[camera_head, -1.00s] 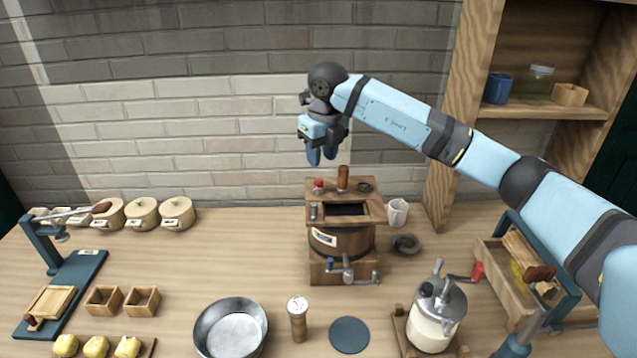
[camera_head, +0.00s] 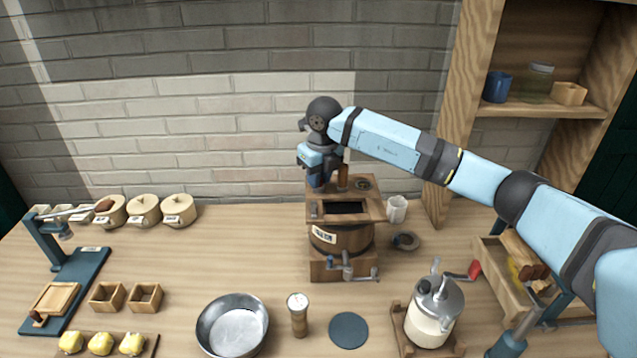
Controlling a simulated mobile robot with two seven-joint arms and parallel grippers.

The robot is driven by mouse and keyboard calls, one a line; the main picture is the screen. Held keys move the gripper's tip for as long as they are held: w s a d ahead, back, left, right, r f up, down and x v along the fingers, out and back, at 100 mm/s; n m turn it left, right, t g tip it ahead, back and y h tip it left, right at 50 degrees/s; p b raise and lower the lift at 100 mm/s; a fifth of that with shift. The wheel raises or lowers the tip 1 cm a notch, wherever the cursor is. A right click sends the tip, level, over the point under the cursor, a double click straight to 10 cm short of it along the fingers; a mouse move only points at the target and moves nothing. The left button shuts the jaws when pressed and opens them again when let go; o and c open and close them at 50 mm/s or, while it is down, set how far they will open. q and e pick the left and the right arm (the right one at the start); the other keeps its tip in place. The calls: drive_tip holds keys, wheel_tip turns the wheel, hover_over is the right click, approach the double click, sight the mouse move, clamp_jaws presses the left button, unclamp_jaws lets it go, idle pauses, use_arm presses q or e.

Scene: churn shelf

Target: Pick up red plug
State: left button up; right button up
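The wooden churn (camera_head: 341,237) stands at the middle of the table, with a dark rectangular opening in its top (camera_head: 347,207). My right gripper (camera_head: 317,187) points down at the top's back left, just left of the upright brown handle (camera_head: 343,176). The red plug is hidden behind the gripper fingers at that spot. I cannot tell whether the fingers are apart or closed on it. My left gripper is not in view.
A white mug (camera_head: 397,209) stands right of the churn. A metal bowl (camera_head: 232,326), a wooden grinder (camera_head: 298,315) and a dark disc (camera_head: 348,330) lie in front. Lidded pots (camera_head: 179,210) stand back left.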

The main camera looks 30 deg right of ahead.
clamp_jaws()
drive_tip(key=shift+r, duration=0.15)
